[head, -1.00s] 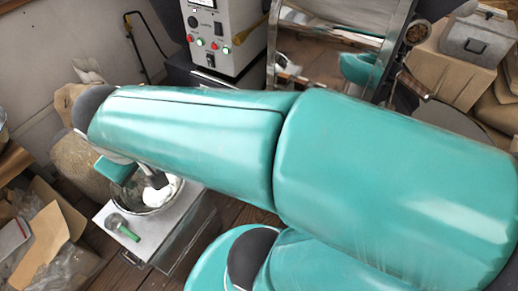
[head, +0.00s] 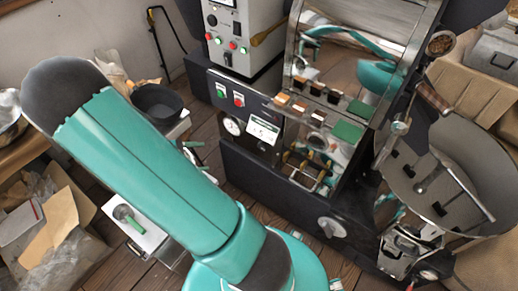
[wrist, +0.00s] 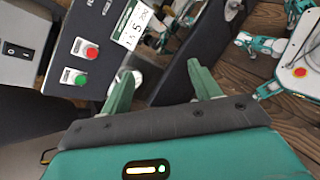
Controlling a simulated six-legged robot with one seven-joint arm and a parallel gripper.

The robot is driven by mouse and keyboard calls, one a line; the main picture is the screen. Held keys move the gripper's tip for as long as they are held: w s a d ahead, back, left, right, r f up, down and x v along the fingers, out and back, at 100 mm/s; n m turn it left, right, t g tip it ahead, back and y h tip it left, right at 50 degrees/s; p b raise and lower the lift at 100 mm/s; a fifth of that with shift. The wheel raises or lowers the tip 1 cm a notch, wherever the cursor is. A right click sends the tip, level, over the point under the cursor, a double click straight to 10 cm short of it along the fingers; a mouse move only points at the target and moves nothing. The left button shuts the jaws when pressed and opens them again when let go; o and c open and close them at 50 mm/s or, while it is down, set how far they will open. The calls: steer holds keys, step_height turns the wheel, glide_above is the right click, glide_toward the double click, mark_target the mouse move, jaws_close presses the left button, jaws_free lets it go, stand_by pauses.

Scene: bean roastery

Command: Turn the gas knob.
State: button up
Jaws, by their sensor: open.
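A round silver-grey knob (head: 331,227), which looks like the gas knob, sits low on the front of the black roaster base (head: 270,195). In the head view my arm hides most of the gripper; small green finger parts show left of the panel. The gripper is well to the left of the knob and apart from it.
The panel has a green button (wrist: 74,77), a red button (wrist: 85,50), a display (wrist: 132,24) and a round gauge (head: 232,125). The cooling tray (head: 450,190) is on the right. A low white box (head: 150,225) stands at lower left. Wooden floor lies in front.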

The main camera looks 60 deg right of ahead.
steer(key=s+d+f+n+h, duration=0.35)
steer(key=d+f+n, duration=0.2)
steer(key=f, duration=0.45)
steer(key=n+t+h, duration=0.4)
steer(key=n, duration=0.3)
glide_toward(261, 149)
steer(key=shift+m, duration=0.25)
steer(key=d, duration=0.3)
steer(key=s+d, duration=0.1)
steer(key=d, duration=0.5)
steer(key=shift+s+d, duration=0.2)
steer(key=c, duration=1)
